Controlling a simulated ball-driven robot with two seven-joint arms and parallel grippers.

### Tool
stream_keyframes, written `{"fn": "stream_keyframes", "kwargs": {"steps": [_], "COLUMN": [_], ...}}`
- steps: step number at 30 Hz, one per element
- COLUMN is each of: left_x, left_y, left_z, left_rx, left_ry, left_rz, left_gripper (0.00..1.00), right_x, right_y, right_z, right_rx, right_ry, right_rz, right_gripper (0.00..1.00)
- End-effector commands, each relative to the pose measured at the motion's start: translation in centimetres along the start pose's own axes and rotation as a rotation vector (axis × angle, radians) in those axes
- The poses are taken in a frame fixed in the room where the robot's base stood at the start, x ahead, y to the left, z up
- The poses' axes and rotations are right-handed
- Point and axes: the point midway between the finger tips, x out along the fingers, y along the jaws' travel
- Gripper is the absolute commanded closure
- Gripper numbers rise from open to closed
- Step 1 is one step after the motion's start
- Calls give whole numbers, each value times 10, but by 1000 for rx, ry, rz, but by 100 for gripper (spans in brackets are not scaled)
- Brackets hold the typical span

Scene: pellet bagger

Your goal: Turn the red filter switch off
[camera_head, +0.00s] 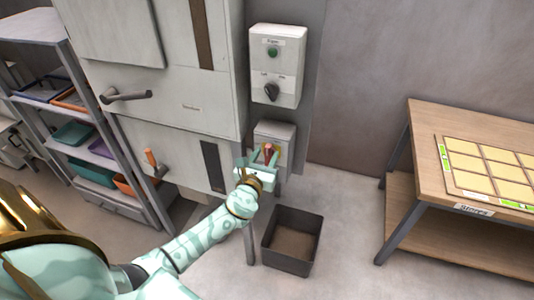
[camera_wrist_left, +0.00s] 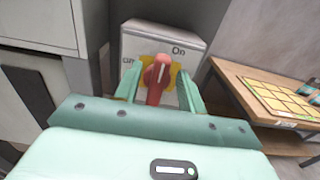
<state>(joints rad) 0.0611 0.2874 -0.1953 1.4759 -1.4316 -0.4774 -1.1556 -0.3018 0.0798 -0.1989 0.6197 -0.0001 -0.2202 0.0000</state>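The red filter switch (camera_head: 268,151) is a rotary handle on a yellow plate, on the front of a small grey box (camera_head: 275,128) low on the wall panel. The handle also shows in the left wrist view (camera_wrist_left: 156,82), roughly upright, with its white line pointing up. The word "On" is at the upper right of the box face; another label at the upper left is partly legible. My left gripper (camera_head: 263,160) is at the switch, with one finger on each side of the handle. The fingers look apart, with gaps beside the handle. My right gripper is not in view.
Above is a white box (camera_head: 276,66) with a green button and a black knob. A dark open bin (camera_head: 292,241) stands on the floor below. A grey cabinet (camera_head: 180,110) with handles is left; a wooden table (camera_head: 430,118) with a yellow-celled board is right.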

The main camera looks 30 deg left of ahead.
Motion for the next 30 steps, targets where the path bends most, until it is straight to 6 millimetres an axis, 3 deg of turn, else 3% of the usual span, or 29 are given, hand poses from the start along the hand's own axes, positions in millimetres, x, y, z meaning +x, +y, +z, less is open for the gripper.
{"fn": "stream_keyframes", "kwargs": {"steps": [4, 13, 14, 17, 22, 30], "left_x": [14, 16, 16, 16, 16, 15], "left_y": [0, 0, 0, 0, 0, 1], "left_z": [0, 0, 0, 0, -1, -5], "left_rx": [-1, -1, -1, -1, -3, -65], "left_ry": [0, 1, 1, 1, 2, 8], "left_rz": [-1, -1, -1, -1, -1, -2], "left_gripper": [60, 60, 63, 91, 100, 100], "right_x": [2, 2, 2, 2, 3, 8], "right_y": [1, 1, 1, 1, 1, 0], "right_z": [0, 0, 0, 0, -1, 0], "right_rx": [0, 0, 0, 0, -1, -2], "right_ry": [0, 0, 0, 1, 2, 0], "right_rz": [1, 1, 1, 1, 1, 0], "right_gripper": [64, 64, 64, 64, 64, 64]}}
